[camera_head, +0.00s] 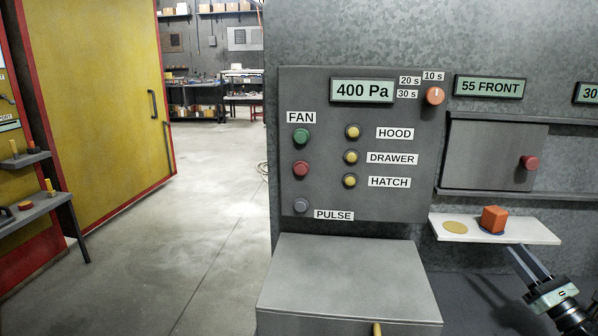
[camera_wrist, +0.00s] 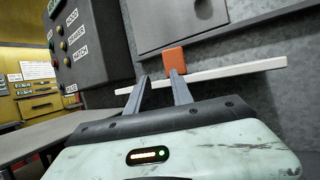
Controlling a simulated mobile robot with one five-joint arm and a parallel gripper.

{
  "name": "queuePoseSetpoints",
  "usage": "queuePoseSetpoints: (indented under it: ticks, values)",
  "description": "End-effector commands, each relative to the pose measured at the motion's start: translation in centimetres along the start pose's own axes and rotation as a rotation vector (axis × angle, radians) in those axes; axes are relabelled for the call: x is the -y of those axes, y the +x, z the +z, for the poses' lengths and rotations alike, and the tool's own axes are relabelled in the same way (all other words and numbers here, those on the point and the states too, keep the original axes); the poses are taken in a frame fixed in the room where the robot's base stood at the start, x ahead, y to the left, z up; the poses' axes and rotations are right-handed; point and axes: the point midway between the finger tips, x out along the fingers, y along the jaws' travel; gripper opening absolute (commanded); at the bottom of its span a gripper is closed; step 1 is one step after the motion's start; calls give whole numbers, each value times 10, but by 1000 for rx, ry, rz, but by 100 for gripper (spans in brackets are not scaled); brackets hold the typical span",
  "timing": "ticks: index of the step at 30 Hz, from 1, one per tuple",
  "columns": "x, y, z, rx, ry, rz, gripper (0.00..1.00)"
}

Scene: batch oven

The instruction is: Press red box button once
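A red round button (camera_head: 301,168) sits on the grey control panel (camera_head: 400,205), below a green button under the FAN label. Another red button (camera_head: 25,205) lies on a low ledge at the far left. My gripper (camera_head: 515,247) is at the lower right, just below and in front of the white shelf, well apart from both red buttons. It is open and empty, with a gap between its fingers in the wrist view (camera_wrist: 158,76).
A grey box-like surface (camera_head: 340,270) projects below the panel.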

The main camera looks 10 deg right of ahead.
Motion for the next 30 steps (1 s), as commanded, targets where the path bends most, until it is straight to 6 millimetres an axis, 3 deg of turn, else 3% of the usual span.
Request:
queuePoseSetpoints:
  ticks: [1, 3, 30]
  values:
    - [0, 0, 0, 0, 0, 0, 11]
    - [0, 0, 0, 0, 0, 0, 0]
    - [1, -1, 0, 0, -1, -2, 0]
